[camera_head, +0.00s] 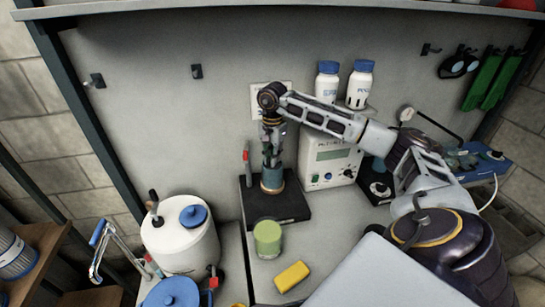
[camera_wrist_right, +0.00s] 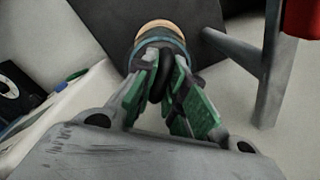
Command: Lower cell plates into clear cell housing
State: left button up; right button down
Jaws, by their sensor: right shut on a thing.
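My right gripper (camera_head: 271,138) reaches down from above over a black stand (camera_head: 293,208) on the bench. In the right wrist view the green-padded fingers (camera_wrist_right: 170,100) are shut on a dark ring-like handle (camera_wrist_right: 157,82). The handle tops a round piece with a teal rim and a tan edge (camera_wrist_right: 160,28), which I take to be the cell plates. In the head view a short tan and teal cylinder (camera_head: 272,180) shows directly below the fingers, upright over the stand. I cannot make out the clear housing's walls or how deep the plates sit. My left gripper is out of view.
A red-topped upright (camera_head: 246,160) rises at the stand's left; a grey post (camera_wrist_right: 274,75) shows close by in the wrist view. A meter box (camera_head: 328,160) stands right. A green jar (camera_head: 267,238) and yellow block (camera_head: 292,276) lie in front, a white drum (camera_head: 180,245) left.

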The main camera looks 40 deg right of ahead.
dwell(0.3)
jog(key=c, duration=1.4)
grip_release()
jog(key=shift+f, duration=0.1)
jog(key=shift+r, duration=6.15)
jog(key=shift+f, duration=0.1)
